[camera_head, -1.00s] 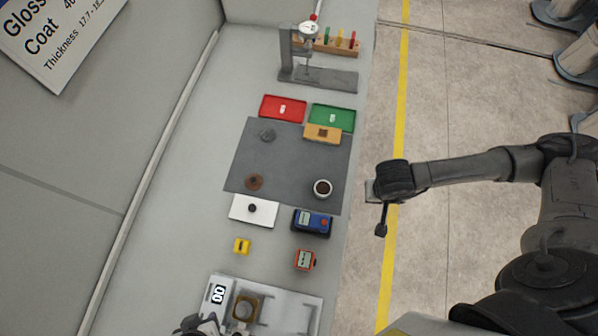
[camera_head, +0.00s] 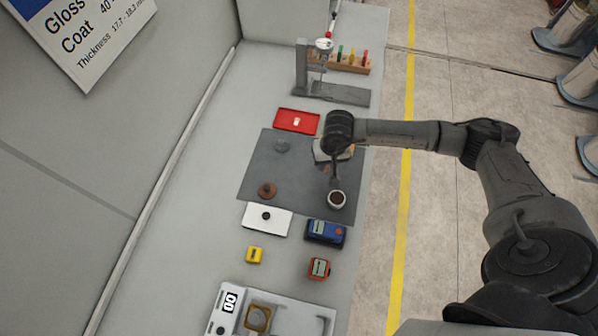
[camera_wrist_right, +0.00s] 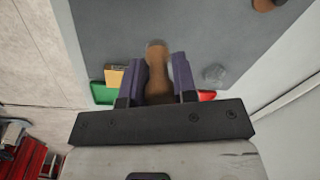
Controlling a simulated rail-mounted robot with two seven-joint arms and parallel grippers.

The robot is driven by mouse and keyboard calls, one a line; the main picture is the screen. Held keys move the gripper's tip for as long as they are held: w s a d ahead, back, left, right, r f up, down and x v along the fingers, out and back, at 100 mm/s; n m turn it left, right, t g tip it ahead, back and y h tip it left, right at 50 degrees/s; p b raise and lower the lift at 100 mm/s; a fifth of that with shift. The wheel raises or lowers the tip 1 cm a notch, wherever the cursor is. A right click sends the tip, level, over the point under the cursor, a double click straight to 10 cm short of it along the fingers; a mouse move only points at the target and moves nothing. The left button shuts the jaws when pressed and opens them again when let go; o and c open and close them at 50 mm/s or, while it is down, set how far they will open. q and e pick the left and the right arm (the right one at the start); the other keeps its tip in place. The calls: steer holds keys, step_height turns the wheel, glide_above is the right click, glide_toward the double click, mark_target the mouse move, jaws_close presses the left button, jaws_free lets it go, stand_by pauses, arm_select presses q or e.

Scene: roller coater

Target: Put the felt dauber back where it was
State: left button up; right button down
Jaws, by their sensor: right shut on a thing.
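My right gripper (camera_head: 333,152) is over the grey mat's right side, beside the wooden block. In the right wrist view, its jaws (camera_wrist_right: 157,88) are shut on a brown, wood-coloured piece with a rounded end, which looks like the felt dauber (camera_wrist_right: 158,70). My left gripper is not visible.
The grey mat (camera_head: 300,190) also bears a brown knobbed piece (camera_head: 267,190) and a faint clear disc (camera_head: 282,146). The red tray (camera_head: 297,122) lies behind; the green tray (camera_wrist_right: 103,93) shows at the wrist. A gauge stand (camera_head: 335,93) and blue device (camera_head: 325,233) flank the mat.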

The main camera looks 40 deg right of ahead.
arm_select(q)
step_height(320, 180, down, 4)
steer(key=b, duration=0.3)
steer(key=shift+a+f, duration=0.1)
arm_select(e)
steer(key=w+a+f, duration=0.1)
steer(key=w, duration=0.1)
steer(key=w+a+f, duration=0.1)
steer(key=w+f, duration=0.1)
steer(key=w+a+f, duration=0.2)
steer(key=w, duration=0.1)
arm_select(q)
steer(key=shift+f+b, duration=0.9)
steer(key=shift+b, duration=0.2)
arm_select(e)
steer(key=shift+a+f, duration=0.1)
steer(key=shift+f, duration=1.85)
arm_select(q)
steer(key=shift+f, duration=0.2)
arm_select(e)
steer(key=shift+f, duration=0.15)
steer(key=c, duration=0.9)
jaws_free()
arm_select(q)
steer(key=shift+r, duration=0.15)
